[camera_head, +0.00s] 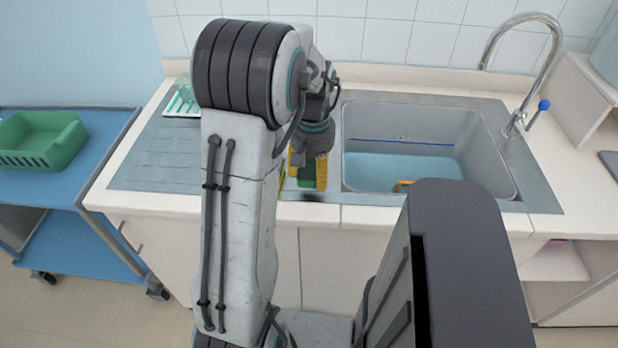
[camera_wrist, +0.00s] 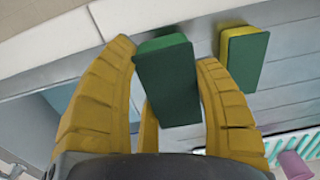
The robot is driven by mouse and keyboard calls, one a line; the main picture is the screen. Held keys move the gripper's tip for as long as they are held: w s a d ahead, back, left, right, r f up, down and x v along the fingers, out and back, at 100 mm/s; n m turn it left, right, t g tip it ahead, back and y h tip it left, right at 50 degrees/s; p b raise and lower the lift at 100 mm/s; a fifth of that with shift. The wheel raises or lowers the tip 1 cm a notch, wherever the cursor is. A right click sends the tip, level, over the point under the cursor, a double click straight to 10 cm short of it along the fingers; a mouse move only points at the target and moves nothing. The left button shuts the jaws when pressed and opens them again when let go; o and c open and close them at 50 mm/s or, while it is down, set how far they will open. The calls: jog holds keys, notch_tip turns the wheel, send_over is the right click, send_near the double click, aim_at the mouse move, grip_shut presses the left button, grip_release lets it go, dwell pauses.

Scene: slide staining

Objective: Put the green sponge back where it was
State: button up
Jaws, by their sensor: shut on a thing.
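My gripper (camera_head: 308,176) has yellow ribbed fingers and hangs over the strip of counter just left of the sink. It is shut on a green sponge (camera_head: 306,181), which shows dark green between the fingers. In the wrist view the sponge (camera_wrist: 167,82) sits between the two fingers of my gripper (camera_wrist: 165,60), its flat green face toward the camera. Whether the sponge touches the counter cannot be told. A second sponge, yellow with a green face (camera_wrist: 248,60), lies apart from it on the grey surface, to the right in the wrist view.
The sink basin (camera_head: 470,150) is right of my gripper, with an orange thing (camera_head: 403,185) partly hidden in it. A curved tap (camera_head: 545,55) stands behind. A ribbed drainboard (camera_head: 155,160) and a mint rack (camera_head: 183,101) are left. A green crate (camera_head: 45,135) is on a blue cart (camera_head: 95,180).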

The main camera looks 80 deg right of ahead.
aim_at(309, 161)
jog(key=shift+w+d+f, duration=0.5)
jog(key=shift+d+f, duration=0.15)
jog(key=shift+d, duration=0.2)
jog(key=shift+f, duration=1.95)
jog(key=shift+f, duration=0.15)
jog(key=o, duration=0.9)
jog(key=shift+c, duration=0.2)
notch_tip(309, 161, up, 12)
jog(key=shift+p, duration=0.45)
jog(key=shift+r, duration=0.2)
